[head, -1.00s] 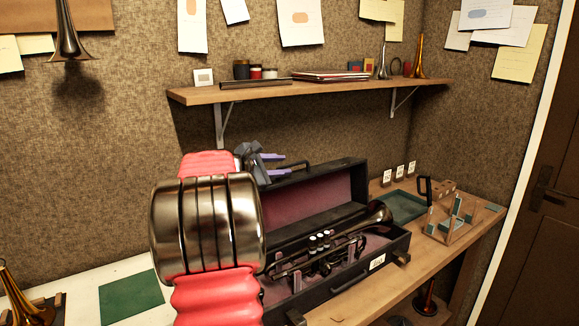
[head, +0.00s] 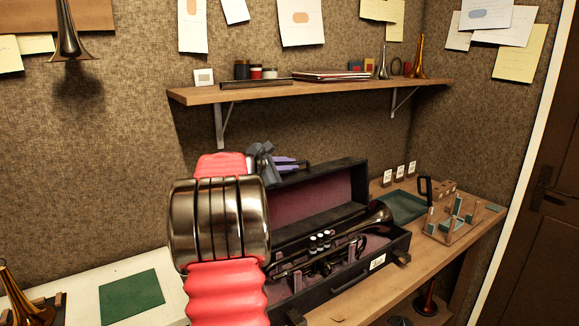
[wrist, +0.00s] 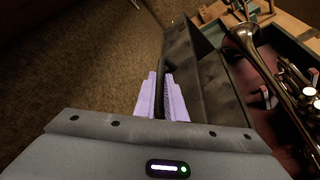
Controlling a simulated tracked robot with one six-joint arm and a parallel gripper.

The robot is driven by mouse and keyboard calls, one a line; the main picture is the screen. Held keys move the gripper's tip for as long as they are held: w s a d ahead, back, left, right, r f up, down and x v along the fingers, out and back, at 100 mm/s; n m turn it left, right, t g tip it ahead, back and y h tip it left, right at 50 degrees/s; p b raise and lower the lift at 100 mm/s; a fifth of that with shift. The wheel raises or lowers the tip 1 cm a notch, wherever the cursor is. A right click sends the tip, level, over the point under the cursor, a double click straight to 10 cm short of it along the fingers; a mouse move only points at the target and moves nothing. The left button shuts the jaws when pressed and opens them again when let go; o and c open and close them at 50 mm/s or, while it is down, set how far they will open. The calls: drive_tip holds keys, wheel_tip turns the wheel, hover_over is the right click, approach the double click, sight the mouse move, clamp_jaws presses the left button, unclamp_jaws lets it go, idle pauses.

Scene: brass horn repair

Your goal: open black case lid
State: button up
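The black case (head: 335,288) sits on the wooden bench with its lid (head: 318,195) standing open, roughly upright, showing a dark red lining. A dark trumpet (head: 350,232) lies in the case. My gripper (head: 292,163) is at the lid's top edge, by its dark handle (head: 306,165). In the wrist view my purple fingers (wrist: 161,97) lie close on both sides of the dark handle (wrist: 160,76) and appear shut on it. The lid (wrist: 205,75) and the trumpet (wrist: 258,60) show to their right. My arm hides the case's left end.
A wooden shelf (head: 320,88) with jars and papers hangs above the case. A green mat (head: 131,297) lies on the pale table at left.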

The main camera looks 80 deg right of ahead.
sight(298, 179)
clamp_jaws()
drive_tip(key=shift+f, duration=0.1)
drive_tip(key=shift+s, duration=0.1)
drive_tip(key=shift+s+a+r, duration=0.2)
drive_tip(key=shift+s+a, duration=0.4)
drive_tip(key=shift+s, duration=0.05)
drive_tip(key=shift+s+a+r, duration=0.2)
drive_tip(key=shift+s+a, duration=0.35)
drive_tip(key=shift+s, duration=0.05)
drive_tip(key=shift+s+a, duration=0.4)
